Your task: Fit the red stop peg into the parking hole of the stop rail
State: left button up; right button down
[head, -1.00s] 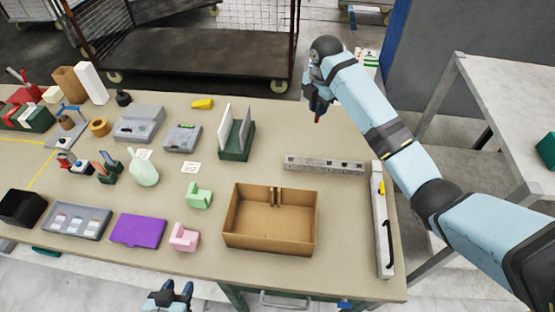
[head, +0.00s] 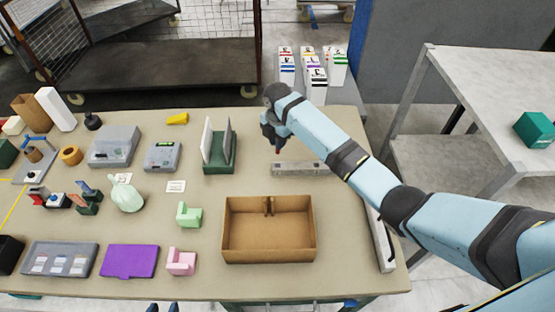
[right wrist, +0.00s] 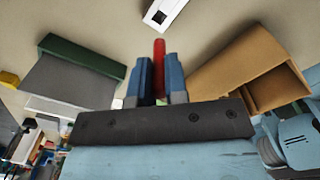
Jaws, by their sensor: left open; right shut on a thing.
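The grey stop rail (head: 298,168) lies flat on the table behind the cardboard box; its right part is hidden by my right arm. My right gripper (head: 278,143) is shut on the red stop peg (head: 279,151) and holds it pointing down near the rail's left end. In the right wrist view the red peg (right wrist: 159,60) stands out between the two blue fingers, and the rail's end (right wrist: 163,14) shows beyond its tip with a dark square hole. The peg is apart from the rail. My left gripper (head: 162,308) is open and empty at the bottom edge, mostly cut off.
An open cardboard box (head: 232,254) stands in front of the rail. A green rack (head: 219,168) with upright panels stands left of it. A long pale bar (head: 381,245) lies along the table's right edge. Bare table lies between the rack and the rail.

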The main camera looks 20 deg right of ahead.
aim_at(278, 153)
notch_tip(278, 153, down, 4)
jog(key=shift+f, duration=0.75)
pick_arm(q)
notch_tip(278, 153, down, 3)
jog(key=b, duration=0.3)
jog(key=shift+w+r+m+b, duration=0.1)
jog(key=shift+w+m+b, duration=0.05)
jog(key=shift+m+b, duration=0.2)
pick_arm(e)
notch_tip(278, 153, down, 4)
jog(key=shift+r, duration=0.2)
pick_arm(q)
jog(key=shift+w+r, duration=0.1)
jog(key=shift+r, duration=0.15)
pick_arm(e)
jog(key=shift+r, duration=0.1)
jog(key=c, duration=1.1)
grip_release()
jog(key=shift+c, duration=0.2)
pick_arm(q)
jog(key=shift+d, duration=0.1)
